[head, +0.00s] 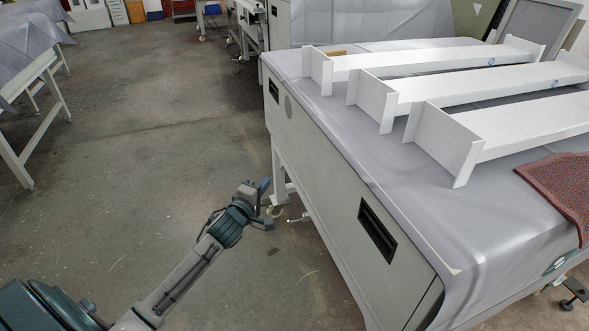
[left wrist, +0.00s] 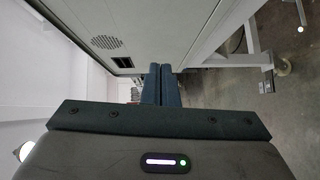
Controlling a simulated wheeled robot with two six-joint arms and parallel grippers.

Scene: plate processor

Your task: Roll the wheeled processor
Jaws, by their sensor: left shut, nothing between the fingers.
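The wheeled processor (head: 325,180) is a long pale grey cabinet at the right in the head view, with dark recessed handles on its side and a grey cover over its top. A leg with a caster (head: 275,211) shows under its far end; in the left wrist view, a caster (left wrist: 283,66) shows at upper right. The processor's panel (left wrist: 130,30) fills the upper left there. My left gripper (head: 265,185) is shut and empty beside the processor's left side, low near the caster; its closed fingers show in the left wrist view (left wrist: 161,84). Contact is not clear. My right gripper is out of view.
Several white plate-like channels (head: 450,87) lie on the grey top. A reddish-brown cloth (head: 560,190) hangs at the right edge. A covered table (head: 25,50) stands at far left. The concrete floor (head: 150,130) between is open. Other equipment stands at the back.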

